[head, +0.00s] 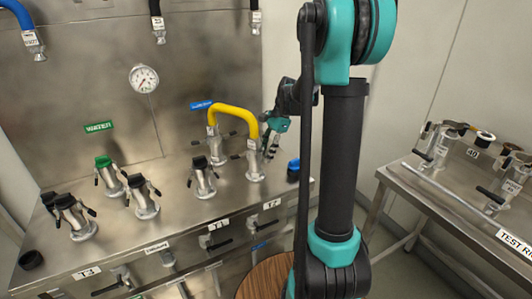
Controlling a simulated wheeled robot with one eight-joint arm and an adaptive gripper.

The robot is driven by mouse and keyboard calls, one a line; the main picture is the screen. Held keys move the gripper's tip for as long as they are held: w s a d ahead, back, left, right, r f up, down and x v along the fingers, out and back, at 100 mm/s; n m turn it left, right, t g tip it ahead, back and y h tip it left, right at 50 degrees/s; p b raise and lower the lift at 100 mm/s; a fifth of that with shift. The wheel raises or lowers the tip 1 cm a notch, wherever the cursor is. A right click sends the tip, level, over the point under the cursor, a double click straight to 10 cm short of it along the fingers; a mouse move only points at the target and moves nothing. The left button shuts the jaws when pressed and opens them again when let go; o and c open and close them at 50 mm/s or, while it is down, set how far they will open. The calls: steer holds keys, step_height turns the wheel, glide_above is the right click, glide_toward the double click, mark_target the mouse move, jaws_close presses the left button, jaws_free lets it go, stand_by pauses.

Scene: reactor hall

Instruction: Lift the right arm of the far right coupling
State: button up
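The far right coupling on the steel bench is a metal fitting (255,165) on the front end of a yellow hose (236,109). A white tag hangs on it. A dark lever arm shows on its left side. Its right arm is hard to make out because my gripper (270,150) is right beside it. My gripper is small and dark in the head view, with its fingers pointing down at the coupling's right side. I cannot tell whether the fingers touch the arm, or whether they are open or shut.
Several capped couplings (202,180) stand to the left on the bench. A blue cap (293,166) lies near the bench's right edge. A round wooden top (265,277) is below in front. A second table (440,190) with fittings stands at the right.

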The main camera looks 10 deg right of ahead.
jaws_close()
steer(key=shift+h, duration=0.5)
steer(key=shift+d+r+h, duration=0.1)
steer(key=shift+h, duration=0.2)
jaws_free()
